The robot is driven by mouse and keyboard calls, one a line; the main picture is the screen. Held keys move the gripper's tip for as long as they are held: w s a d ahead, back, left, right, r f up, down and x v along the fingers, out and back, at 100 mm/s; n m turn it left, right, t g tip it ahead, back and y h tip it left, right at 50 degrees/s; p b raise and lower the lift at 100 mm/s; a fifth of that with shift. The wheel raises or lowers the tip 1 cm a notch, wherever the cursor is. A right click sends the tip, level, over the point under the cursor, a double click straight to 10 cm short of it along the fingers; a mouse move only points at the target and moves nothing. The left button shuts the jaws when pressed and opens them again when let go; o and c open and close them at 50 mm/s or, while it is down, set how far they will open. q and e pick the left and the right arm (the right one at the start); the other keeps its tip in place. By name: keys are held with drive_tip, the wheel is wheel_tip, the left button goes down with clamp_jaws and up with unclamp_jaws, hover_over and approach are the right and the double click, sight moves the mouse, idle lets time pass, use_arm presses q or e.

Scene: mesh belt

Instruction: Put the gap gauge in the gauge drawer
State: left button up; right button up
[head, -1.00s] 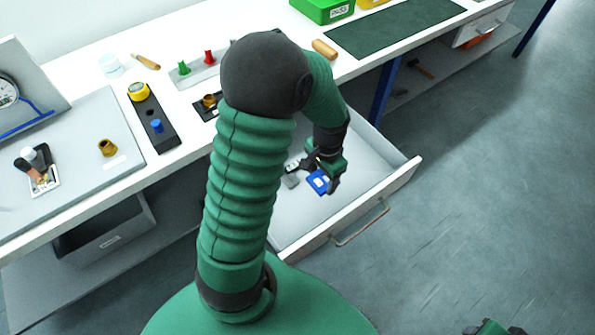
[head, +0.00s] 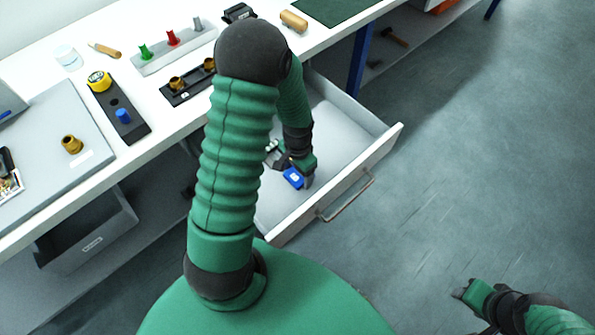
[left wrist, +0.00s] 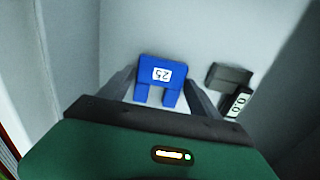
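The gap gauge is a blue forked block (head: 293,178) with a white label, which reads 25 in the left wrist view (left wrist: 162,73). My left gripper (head: 297,175) reaches down into the open gauge drawer (head: 375,153). In the left wrist view its two fingers (left wrist: 160,88) lie against both sides of the gauge, and it looks shut on it. The gauge is inside the drawer walls, low over the pale floor; I cannot tell if it touches the floor. My right gripper (head: 466,290) is at the lower right over the floor, away from the bench; its finger opening is unclear.
In the drawer, a dark grey block (left wrist: 229,75) and a black piece with a white label (left wrist: 237,103) lie right of the gauge. The bench holds a black strip with a blue knob (head: 123,116), a rack of coloured pegs (head: 172,45) and a wooden handle (head: 294,21).

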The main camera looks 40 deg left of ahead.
sight(298, 175)
use_arm(q)
drive_tip(key=shift+o, duration=0.9)
wheel_tip(298, 175, up, 12)
drive_tip(key=p, duration=0.3)
drive_tip(key=s+d+r+t, duration=0.1)
drive_tip(key=d+r, duration=0.1)
drive_tip(key=d, duration=0.4)
drive_tip(key=s+d+r+n+t, duration=0.1)
drive_tip(key=s+d+r, duration=0.1)
drive_tip(key=d, duration=0.5)
drive_tip(key=shift+t, duration=0.3)
drive_tip(key=shift+s+d, duration=0.1)
drive_tip(key=shift+s, duration=0.05)
drive_tip(key=shift+d, duration=0.2)
drive_tip(key=shift+c, duration=0.3)
